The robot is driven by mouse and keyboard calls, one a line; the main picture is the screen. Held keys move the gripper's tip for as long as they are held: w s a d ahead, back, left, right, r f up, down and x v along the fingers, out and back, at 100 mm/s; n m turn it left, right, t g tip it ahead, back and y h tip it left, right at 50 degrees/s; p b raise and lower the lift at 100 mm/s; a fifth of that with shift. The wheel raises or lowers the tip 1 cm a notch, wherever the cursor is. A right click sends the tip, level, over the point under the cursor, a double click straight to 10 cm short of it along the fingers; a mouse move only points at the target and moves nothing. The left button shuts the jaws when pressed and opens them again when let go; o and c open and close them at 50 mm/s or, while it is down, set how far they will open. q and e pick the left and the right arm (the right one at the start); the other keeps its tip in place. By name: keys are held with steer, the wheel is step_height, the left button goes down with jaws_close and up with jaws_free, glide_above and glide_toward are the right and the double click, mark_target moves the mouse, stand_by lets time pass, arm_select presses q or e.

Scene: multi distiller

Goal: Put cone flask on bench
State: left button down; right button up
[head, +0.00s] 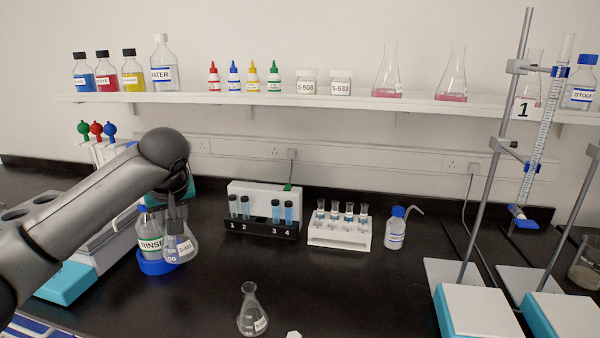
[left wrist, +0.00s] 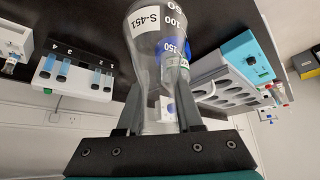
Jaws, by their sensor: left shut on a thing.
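A clear cone flask (head: 184,250) with a white label hangs upright in my left gripper (head: 177,215) in the head view, in front of the rinse bottle. In the left wrist view the flask (left wrist: 160,50) shows the label S-451, and both fingers of the left gripper (left wrist: 160,118) close on its neck. Its base is cut off there, and I cannot tell how far it is from the black bench (head: 350,285). Another cone flask (head: 252,312) stands on the bench at the front. My right gripper is not in view.
The rinse bottle (head: 148,228) with a blue ring base (head: 155,264) is close by the held flask. A tube rack (head: 262,225), a white vial rack (head: 338,232) and a wash bottle (head: 396,229) stand at the back. Burette stands (head: 475,308) are at the right. The middle bench is clear.

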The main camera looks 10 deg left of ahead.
arm_select(q)
steer(key=s+d+f+m+h, duration=0.1)
steer(key=s+d+m+h, duration=0.1)
steer(key=s+d+m, duration=0.2)
steer(key=s+d+f+m+t+h, duration=0.1)
steer(key=s+d+m, duration=0.3)
steer(key=s+d, duration=0.5)
steer(key=d+f+h, duration=0.1)
steer(key=d, duration=0.3)
steer(key=shift+d+t, duration=0.3)
steer(key=shift+w, duration=0.15)
